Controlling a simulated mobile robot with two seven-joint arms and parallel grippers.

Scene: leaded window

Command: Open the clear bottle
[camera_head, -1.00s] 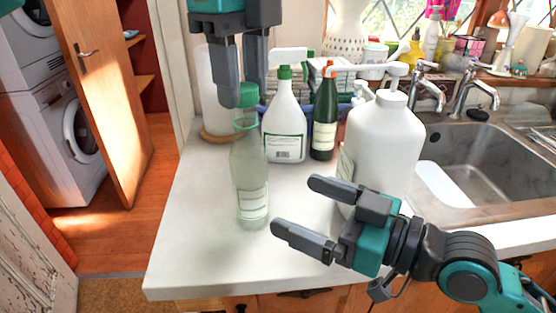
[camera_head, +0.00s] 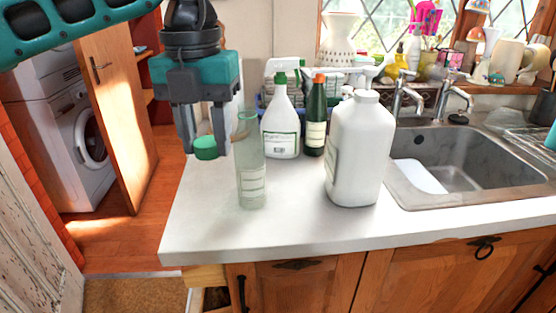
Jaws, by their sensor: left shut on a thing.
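The clear bottle (camera_head: 251,172) stands upright near the left end of the white counter, its mouth bare. My left gripper (camera_head: 206,146) points down just left of the bottle's neck. It is shut on the green cap (camera_head: 205,149), which sits between its fingertips, apart from the bottle. My right gripper is not in view; only a small teal piece shows at the right edge.
A large white pump bottle (camera_head: 357,150) stands right of the clear bottle. A white spray bottle (camera_head: 281,124) and a dark green bottle (camera_head: 315,118) stand behind. The sink (camera_head: 455,158) is at the right. The counter's front (camera_head: 290,215) is clear.

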